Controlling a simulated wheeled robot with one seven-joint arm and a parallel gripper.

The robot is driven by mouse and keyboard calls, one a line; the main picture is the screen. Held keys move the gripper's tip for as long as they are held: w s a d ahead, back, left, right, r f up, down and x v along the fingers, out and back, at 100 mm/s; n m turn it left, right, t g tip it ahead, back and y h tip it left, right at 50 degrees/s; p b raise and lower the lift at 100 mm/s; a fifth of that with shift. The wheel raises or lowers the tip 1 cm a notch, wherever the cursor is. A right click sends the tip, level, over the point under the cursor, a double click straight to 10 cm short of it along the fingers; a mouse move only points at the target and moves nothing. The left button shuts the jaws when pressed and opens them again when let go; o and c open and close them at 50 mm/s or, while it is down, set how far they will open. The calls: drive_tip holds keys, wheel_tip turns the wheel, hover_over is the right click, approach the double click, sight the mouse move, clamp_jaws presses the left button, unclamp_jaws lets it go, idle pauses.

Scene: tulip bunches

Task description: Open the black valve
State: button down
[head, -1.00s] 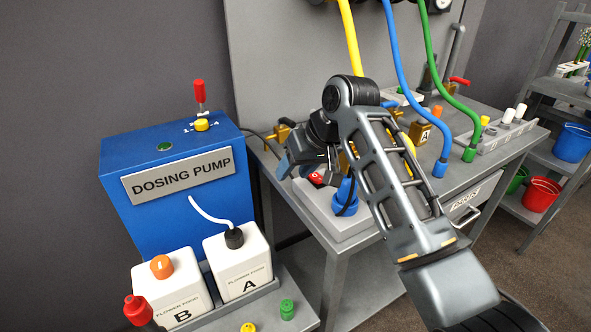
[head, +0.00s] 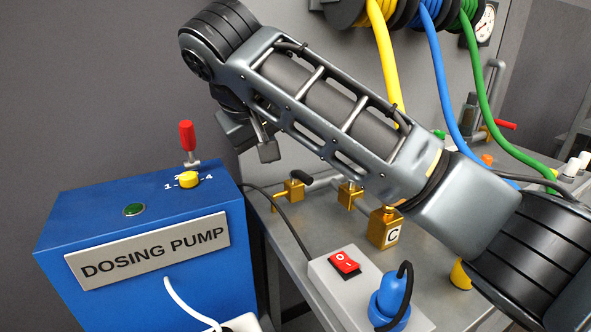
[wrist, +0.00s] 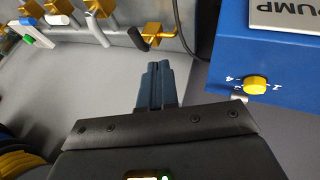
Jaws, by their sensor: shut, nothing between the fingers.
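The black valve is a brass body (head: 293,188) with a short black handle (head: 303,176), at the back left of the grey bench. In the wrist view its black handle (wrist: 138,39) lies slanted beside the brass body (wrist: 156,32), near the top middle. My gripper (head: 268,152) is above and left of the valve in the head view, partly hidden by my arm. In the wrist view my gripper's fingers (wrist: 162,66) are together and empty, pointing toward the valve with a gap between them and the handle.
A blue dosing pump (head: 150,215) with a red lever (head: 187,137) and yellow knob (head: 189,180) stands at the left. Other brass valves, including one labelled C (head: 384,230), stand on the bench. A switch box (head: 340,275) with a blue plug (head: 389,298) is in front. Hoses hang behind.

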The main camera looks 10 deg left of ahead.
sight(303, 177)
drive_tip(key=w+d+f, duration=0.3)
drive_tip(key=w+f, duration=0.5)
drive_tip(key=f, duration=0.1)
drive_tip(key=shift+d+p, duration=0.4)
drive_tip(key=shift+p, duration=0.05)
